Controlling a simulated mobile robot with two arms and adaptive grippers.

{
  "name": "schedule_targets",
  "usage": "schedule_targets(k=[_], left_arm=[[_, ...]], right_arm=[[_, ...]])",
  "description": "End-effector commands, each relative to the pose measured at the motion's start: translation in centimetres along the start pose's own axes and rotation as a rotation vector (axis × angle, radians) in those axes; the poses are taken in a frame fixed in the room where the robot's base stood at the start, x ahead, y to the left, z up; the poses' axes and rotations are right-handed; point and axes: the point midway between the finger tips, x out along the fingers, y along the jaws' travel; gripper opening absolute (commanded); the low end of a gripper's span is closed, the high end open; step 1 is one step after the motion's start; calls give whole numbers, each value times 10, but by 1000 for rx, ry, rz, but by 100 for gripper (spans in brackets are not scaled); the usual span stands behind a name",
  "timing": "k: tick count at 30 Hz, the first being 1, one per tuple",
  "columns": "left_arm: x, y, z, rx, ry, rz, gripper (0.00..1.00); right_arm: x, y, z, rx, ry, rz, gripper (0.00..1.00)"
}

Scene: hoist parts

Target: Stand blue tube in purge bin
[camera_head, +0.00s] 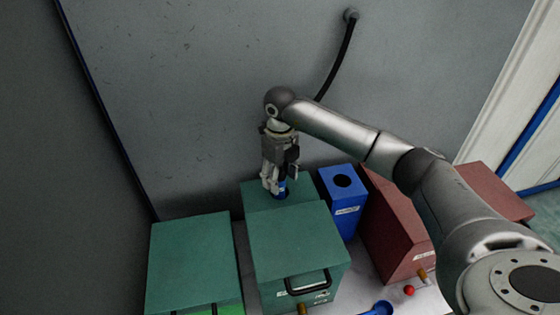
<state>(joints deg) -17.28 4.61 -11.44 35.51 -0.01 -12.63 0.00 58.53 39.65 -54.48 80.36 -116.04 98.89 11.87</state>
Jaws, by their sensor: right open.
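A short blue piece (281,190), which looks like the blue tube, shows at the rear part of the middle green box. Much of it is hidden by my right gripper (274,186). The gripper points down from above with its jaws open and its fingers around or beside the piece; I cannot tell whether they touch it. A blue bin (343,213) with a round dark hole in its top stands just right of the green box. Its label is too small to read, so I cannot confirm it is the purge bin. My left gripper is out of view.
The middle green box (296,241) has a black handle in front. Another green box (192,259) stands left, and a red box (394,235) right. A blue item (379,308) and a red ball (409,290) are in front. A dark hose (338,62) hangs on the wall.

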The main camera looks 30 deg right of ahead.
Motion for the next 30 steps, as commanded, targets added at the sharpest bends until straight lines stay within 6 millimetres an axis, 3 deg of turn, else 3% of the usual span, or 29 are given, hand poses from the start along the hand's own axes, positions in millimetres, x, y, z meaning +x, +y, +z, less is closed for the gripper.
schedule_targets(k=[6, 16, 27, 30], left_arm=[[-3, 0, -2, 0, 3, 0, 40], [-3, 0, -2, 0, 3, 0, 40], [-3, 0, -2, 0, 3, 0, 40], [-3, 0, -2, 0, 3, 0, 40]], right_arm=[[20, 0, 0, 0, 0, 0, 55], [23, 0, 0, 0, 0, 0, 55], [23, 0, 0, 0, -1, 0, 7], [22, 0, 1, 0, -2, 0, 0]])
